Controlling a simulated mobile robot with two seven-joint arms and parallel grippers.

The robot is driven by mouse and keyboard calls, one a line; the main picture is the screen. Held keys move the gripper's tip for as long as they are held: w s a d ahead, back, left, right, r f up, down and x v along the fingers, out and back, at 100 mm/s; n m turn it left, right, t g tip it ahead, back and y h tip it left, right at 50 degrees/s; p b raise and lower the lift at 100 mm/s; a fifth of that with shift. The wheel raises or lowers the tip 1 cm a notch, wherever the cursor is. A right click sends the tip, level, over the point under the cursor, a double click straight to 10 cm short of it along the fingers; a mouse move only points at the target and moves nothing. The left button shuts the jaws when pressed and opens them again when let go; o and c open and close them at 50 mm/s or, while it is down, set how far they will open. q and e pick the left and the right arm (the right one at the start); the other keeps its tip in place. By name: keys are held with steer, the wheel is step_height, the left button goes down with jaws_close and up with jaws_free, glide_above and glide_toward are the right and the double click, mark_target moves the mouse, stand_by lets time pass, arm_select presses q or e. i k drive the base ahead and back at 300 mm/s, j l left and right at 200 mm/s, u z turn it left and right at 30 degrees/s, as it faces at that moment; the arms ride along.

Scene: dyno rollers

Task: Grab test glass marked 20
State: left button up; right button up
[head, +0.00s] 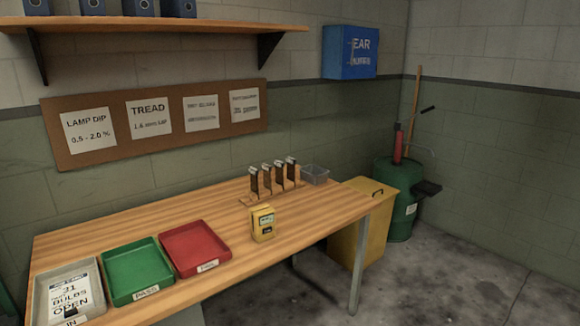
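A small wooden rack (271,195) stands near the back of the wooden table, right of its middle. Several upright dark brown pieces with light-coloured parts near their tops stand in it in a row; they may be the test glasses. The nearest-left piece (254,182) and the rightmost piece (291,170) mark the ends of the row. Any markings on them are too small to read, so I cannot tell which is 20. Neither of my grippers is in view.
A yellow cabinet (373,225) and green drum (401,212) stand right.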

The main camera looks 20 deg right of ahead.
mark_target(291, 162)
steer(key=i+j+z, duration=0.15)
steer(key=j+z, duration=0.2)
steer(key=i+j+z, duration=0.15)
steer(key=j+z, duration=0.2)
steer(key=i+j+z, duration=0.1)
steer(key=j+z, duration=0.25)
